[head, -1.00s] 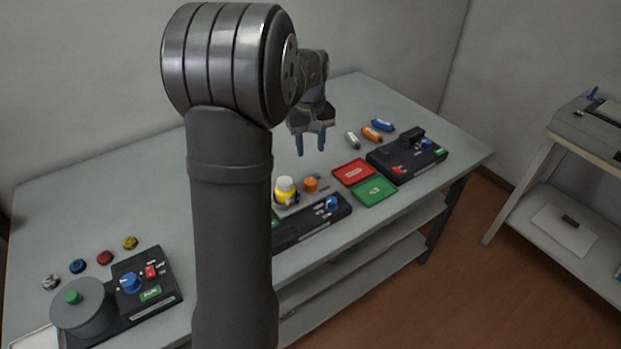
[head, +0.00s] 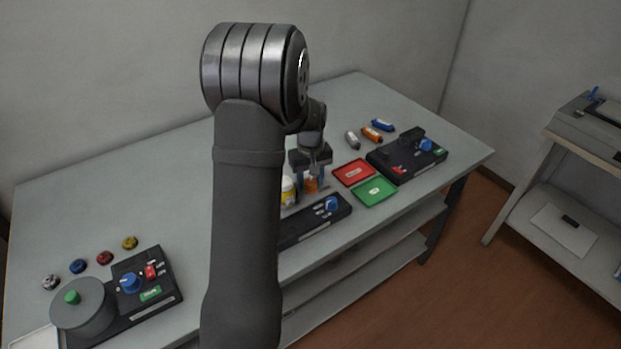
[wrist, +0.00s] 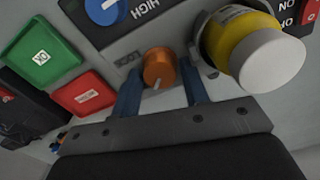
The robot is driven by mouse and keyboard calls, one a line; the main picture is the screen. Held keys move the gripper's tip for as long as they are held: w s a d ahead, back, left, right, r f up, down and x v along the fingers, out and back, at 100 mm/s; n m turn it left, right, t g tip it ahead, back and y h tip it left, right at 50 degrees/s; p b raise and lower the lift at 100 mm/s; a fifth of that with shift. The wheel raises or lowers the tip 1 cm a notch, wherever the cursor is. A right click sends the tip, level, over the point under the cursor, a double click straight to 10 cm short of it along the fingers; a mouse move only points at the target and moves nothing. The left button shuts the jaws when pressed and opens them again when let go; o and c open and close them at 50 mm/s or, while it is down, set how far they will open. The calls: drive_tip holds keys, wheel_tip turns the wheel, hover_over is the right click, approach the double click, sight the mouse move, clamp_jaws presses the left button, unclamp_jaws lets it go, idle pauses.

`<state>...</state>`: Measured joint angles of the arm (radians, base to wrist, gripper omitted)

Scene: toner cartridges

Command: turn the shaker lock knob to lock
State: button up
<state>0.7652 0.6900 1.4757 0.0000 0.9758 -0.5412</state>
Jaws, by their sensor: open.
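The orange knob (wrist: 158,66) with a pale pointer line stands by a dark label on the shaker area. In the wrist view it sits between the two blue fingers of my gripper (wrist: 162,80), which are open with a gap on each side. In the head view my gripper (head: 310,183) is right over the orange knob (head: 310,186), pointing down. Whether the fingertips are down to the knob's height is hard to tell. The yellow bottle with a white cap (wrist: 268,58) stands just right of the right finger, in a grey holder. It is partly hidden behind my arm in the head view (head: 288,190).
A black panel (head: 315,222) with a blue dial (head: 332,204) lies in front of the knob. Red (head: 354,172) and green (head: 374,190) trays lie to the right, beyond them another black device (head: 407,158). Another device with a grey drum (head: 82,312) is at the far left.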

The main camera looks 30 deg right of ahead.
drive_tip(key=c, duration=0.7)
drive_tip(key=shift+m, duration=0.4)
drive_tip(key=m, duration=0.3)
drive_tip(key=shift+m, duration=0.4)
drive_tip(key=m, duration=0.4)
drive_tip(key=shift+m, duration=0.3)
drive_tip(key=m, duration=0.8)
drive_tip(key=shift+r+m, duration=0.1)
drive_tip(key=shift+m, duration=0.2)
